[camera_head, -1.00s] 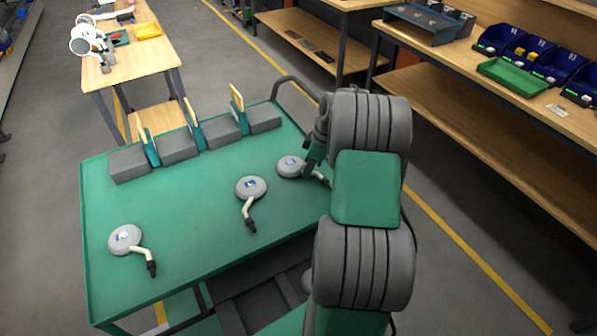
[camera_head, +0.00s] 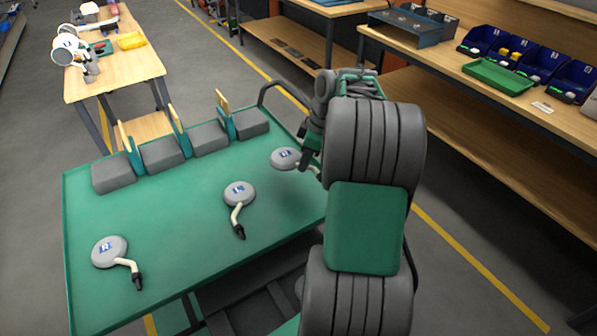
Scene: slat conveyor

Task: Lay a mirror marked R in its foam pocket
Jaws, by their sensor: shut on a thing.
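My gripper (camera_head: 305,160) is shut on a round grey mirror (camera_head: 284,158) with a pale bent stem, at the right of the green cart top (camera_head: 160,225). The mirror appears a little above the top, with a shadow below. Its stem is partly hidden by my arm, and its mark cannot be read. A second mirror (camera_head: 239,193) lies mid-cart and a third mirror (camera_head: 109,251) lies at the front left; both have blue-and-white labels, the third's seemingly an R. Grey foam blocks (camera_head: 163,154) with teal and wood-coloured dividers (camera_head: 180,130) line the back edge. Pocket interiors are not clear.
A wooden table (camera_head: 130,65) with a white-headed device and a yellow tray stands behind at left. A long bench (camera_head: 440,65) with blue bins and a green tray (camera_head: 497,77) stands at right. A dark cart handle (camera_head: 272,92) rises at the back right corner. The cart's left middle is clear.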

